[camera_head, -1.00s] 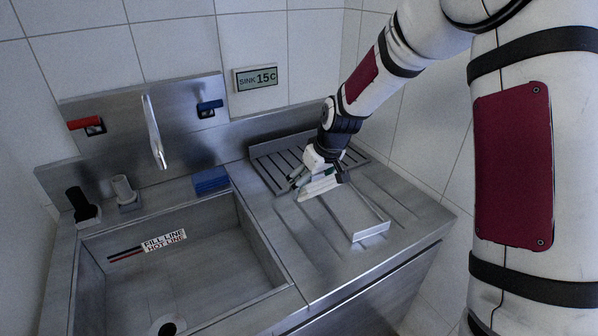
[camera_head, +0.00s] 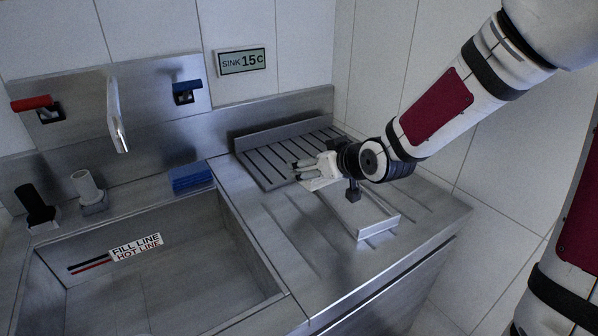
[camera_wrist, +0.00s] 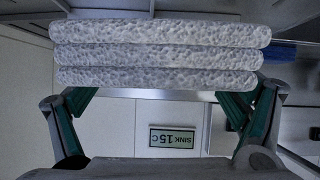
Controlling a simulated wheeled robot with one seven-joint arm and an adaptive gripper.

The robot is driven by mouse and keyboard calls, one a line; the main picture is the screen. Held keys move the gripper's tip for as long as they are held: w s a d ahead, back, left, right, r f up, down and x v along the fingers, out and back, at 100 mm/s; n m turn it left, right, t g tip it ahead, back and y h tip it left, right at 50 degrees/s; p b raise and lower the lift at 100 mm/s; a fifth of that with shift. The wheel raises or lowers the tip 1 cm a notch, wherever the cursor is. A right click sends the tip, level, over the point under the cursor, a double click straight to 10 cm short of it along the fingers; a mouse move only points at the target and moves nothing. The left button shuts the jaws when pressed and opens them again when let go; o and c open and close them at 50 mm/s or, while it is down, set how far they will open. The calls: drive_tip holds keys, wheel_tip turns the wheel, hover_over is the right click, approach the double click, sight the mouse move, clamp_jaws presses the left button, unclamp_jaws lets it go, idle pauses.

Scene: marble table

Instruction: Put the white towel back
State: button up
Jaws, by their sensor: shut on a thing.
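The white towel (camera_wrist: 158,50) is folded into three thick speckled layers. In the wrist view it spans the space between the green-lined fingers of my gripper, across the top of the picture. In the head view my gripper (camera_head: 300,171) is over the back part of the drainboard and points left. It is shut on the towel, and only a pale edge of the towel (camera_head: 321,184) shows below the fingers. I cannot tell whether the towel touches the surface beneath.
A slotted drying rack (camera_head: 270,163) lies by the back wall. A shallow metal tray with a raised end (camera_head: 378,227) lies on the ribbed drainboard (camera_head: 290,230). The sink basin (camera_head: 190,265) is at left, with a faucet (camera_head: 118,118) above.

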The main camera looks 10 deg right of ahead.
drive_tip(key=shift+s+a+r+t+y+b, duration=0.2)
drive_tip(key=shift+s+a+t+y+b, duration=0.25)
drive_tip(key=shift+t+b, duration=0.35)
drive_tip(key=shift+r, duration=0.1)
drive_tip(key=w+b, duration=0.2)
drive_tip(key=w, duration=0.3)
drive_tip(key=w+f+b, duration=0.1)
drive_tip(key=w, duration=0.4)
drive_tip(key=w+b, duration=0.2)
drive_tip(key=w, duration=0.3)
drive_tip(key=shift+w+a+f+b, duration=0.1)
drive_tip(key=shift+w+f+b, duration=0.1)
drive_tip(key=shift+b, duration=0.1)
drive_tip(key=shift+w+f+b, duration=0.15)
drive_tip(key=shift+f+b, duration=0.55)
drive_tip(key=shift+f, duration=1)
drive_tip(key=shift+f, duration=0.2)
drive_tip(key=o, duration=1.3)
